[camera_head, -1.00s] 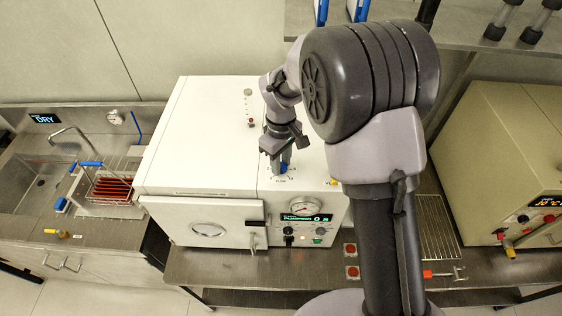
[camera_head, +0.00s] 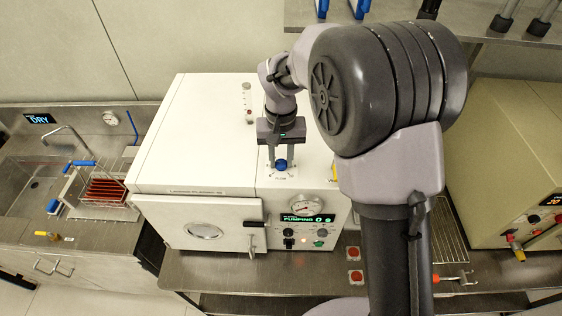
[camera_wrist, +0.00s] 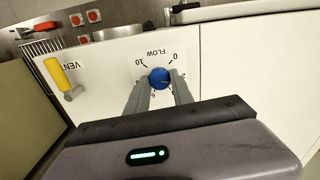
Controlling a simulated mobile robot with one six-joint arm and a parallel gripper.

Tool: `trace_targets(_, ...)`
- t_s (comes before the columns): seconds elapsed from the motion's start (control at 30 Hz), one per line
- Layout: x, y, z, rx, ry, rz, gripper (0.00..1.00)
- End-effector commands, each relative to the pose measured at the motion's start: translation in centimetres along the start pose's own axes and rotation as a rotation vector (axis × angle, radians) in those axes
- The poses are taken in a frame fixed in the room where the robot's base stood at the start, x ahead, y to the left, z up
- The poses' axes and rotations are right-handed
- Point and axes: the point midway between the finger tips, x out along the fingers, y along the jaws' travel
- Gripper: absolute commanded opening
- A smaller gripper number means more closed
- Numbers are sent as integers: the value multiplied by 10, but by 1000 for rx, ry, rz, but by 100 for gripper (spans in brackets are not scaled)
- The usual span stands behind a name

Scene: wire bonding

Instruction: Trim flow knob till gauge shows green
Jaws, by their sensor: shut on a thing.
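The blue flow knob (camera_head: 281,165) sits on top of the white machine, inside a printed dial marked FLOW. In the wrist view the knob (camera_wrist: 159,77) lies between my two fingers, with 0 and 10 printed near it. My gripper (camera_head: 281,161) points down from above and is shut on the knob. The round gauge (camera_head: 304,205) is on the machine's front; its needle and any green band are too small to read. A flow tube (camera_head: 248,103) with a small red float near its lower end stands on the top panel.
A green-lit display (camera_head: 308,218) reads PUMPING 0. A yellow VENT handle (camera_wrist: 60,75) is on the machine's top near the knob. A sink with a red rack (camera_head: 105,190) is at left, a beige unit (camera_head: 500,150) at right. My arm covers the right-centre.

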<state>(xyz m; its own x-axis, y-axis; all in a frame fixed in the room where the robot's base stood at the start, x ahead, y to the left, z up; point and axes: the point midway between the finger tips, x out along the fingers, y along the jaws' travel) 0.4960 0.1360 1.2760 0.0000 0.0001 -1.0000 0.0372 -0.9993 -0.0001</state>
Motion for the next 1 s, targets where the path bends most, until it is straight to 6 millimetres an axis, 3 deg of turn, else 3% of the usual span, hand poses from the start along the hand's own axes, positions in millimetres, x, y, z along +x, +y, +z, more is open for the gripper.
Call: trace_targets(1.0, 0, 2, 0, 894, 4, -2, 0)
